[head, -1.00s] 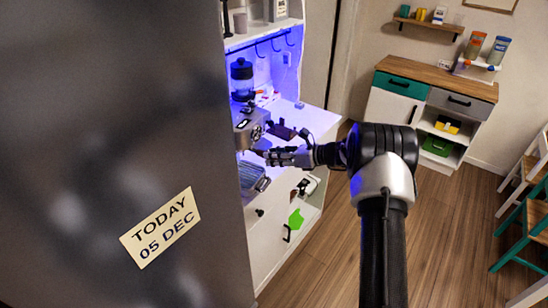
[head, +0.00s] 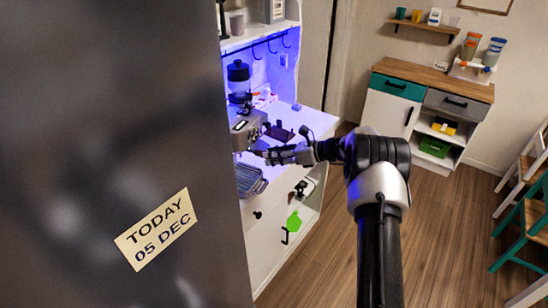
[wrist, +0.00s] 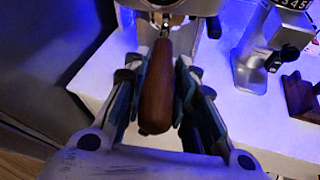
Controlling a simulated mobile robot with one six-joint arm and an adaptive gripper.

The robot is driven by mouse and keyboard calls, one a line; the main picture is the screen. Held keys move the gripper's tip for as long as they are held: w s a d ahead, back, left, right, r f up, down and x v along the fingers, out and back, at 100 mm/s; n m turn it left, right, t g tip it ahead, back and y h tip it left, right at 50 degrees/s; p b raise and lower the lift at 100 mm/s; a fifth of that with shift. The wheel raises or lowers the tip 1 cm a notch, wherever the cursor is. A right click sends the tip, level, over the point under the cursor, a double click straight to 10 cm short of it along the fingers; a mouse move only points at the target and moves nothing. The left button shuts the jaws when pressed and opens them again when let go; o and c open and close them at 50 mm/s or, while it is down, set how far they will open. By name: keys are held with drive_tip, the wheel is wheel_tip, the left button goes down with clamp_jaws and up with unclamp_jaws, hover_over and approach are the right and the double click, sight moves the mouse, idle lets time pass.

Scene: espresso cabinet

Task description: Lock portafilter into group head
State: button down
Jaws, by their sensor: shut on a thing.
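My gripper (wrist: 162,64) is shut on the brown wooden handle of the portafilter (wrist: 157,92), with a finger on each side. The handle points back toward the wrist camera. The portafilter's metal neck reaches the front of the silver espresso machine (wrist: 176,6) at the top of the wrist view. The group head and basket are mostly cut off there, so I cannot tell how they are seated. In the head view my gripper (head: 274,155) is at the front of the espresso machine (head: 246,129), and the portafilter is too small to make out.
A silver appliance (wrist: 252,62) and a dark brown stand (wrist: 300,97) are on the white counter to the right. A dark panel with a date note (head: 157,230) blocks the head view's left side.

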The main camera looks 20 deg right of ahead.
drive_tip(key=c, duration=1.2)
unclamp_jaws()
drive_tip(key=shift+c, duration=0.2)
drive_tip(key=shift+s+d, duration=0.1)
drive_tip(key=v, duration=1.2)
drive_tip(key=s+a+r+n+g+h+b, duration=0.25)
drive_tip(key=s+a+r+n, duration=0.3)
drive_tip(key=s+a, duration=0.3)
drive_tip(key=s+a+r+n+g+h+b, duration=0.1)
drive_tip(key=s+a+r+n+g+h, duration=0.2)
drive_tip(key=s+a+n, duration=0.5)
drive_tip(key=s+f+n+t+h+b, duration=0.1)
drive_tip(key=s+n+h, duration=0.1)
drive_tip(key=s+n, duration=0.5)
drive_tip(key=s+a+f+n+t+h+b, duration=0.1)
drive_tip(key=s+n, duration=0.6)
drive_tip(key=s, duration=1)
drive_tip(key=f+h+b, duration=0.1)
drive_tip(key=h, duration=0.1)
drive_tip(key=shift+a+h, duration=0.35)
